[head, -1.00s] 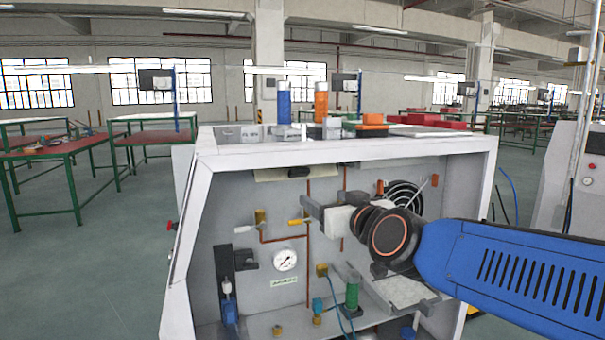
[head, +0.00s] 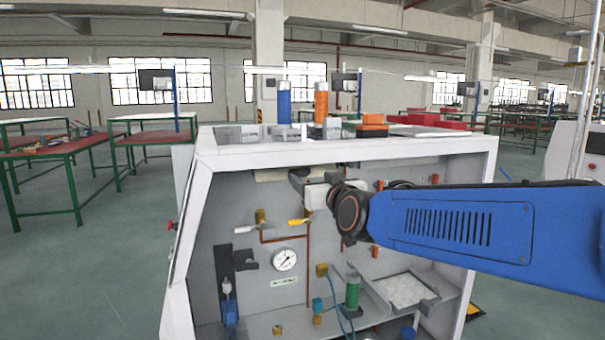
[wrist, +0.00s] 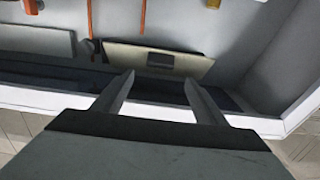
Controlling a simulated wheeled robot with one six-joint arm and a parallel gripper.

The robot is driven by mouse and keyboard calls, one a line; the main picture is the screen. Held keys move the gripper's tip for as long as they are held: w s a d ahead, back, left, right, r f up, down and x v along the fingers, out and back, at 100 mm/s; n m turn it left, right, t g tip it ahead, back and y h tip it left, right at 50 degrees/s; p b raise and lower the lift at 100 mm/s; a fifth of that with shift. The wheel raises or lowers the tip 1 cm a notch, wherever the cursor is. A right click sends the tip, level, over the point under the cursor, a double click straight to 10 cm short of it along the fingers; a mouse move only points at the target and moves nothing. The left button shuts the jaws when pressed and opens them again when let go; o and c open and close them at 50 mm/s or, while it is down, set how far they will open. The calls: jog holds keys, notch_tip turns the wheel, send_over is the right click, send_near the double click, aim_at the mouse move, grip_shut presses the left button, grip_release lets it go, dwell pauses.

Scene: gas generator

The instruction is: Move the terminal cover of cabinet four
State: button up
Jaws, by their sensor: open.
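A beige plate with a small dark handle, which looks like the terminal cover (wrist: 150,58), is fixed high on the cabinet's inner back wall. In the head view the left part of the cover (head: 268,175) shows under the top edge, and my gripper hides the rest. My gripper (head: 299,178) is inside the cabinet's upper opening, open and empty. In the wrist view the gripper's two fingers (wrist: 158,80) point at the cover, with the handle between their tips but seemingly beyond them. I see no contact.
The white cabinet frame (head: 340,152) borders the opening closely above my gripper. Below are a gauge (head: 285,260), yellow-handled valve (head: 299,222), green cylinder (head: 352,293) and grey tray (head: 405,291). A grey panel (wrist: 35,40) lies left in the wrist view. Blue and orange cylinders stand on top.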

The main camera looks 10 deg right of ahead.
aim_at(301, 172)
jog(key=shift+w+a, duration=0.2)
jog(key=shift+w, duration=1.9)
jog(key=shift+w+a, duration=0.2)
jog(key=shift+w, duration=1.85)
jog(key=c, duration=1.5)
jog(key=shift+f, duration=0.1)
jog(key=shift+f, duration=0.1)
jog(key=shift+w+f, duration=0.4)
jog(key=shift+f, duration=0.25)
jog(key=shift+w+f, duration=0.4)
jog(key=shift+f, duration=0.25)
jog(key=shift+w+a+f, duration=0.2)
jog(key=shift+w+f, duration=0.95)
jog(key=shift+w, duration=0.15)
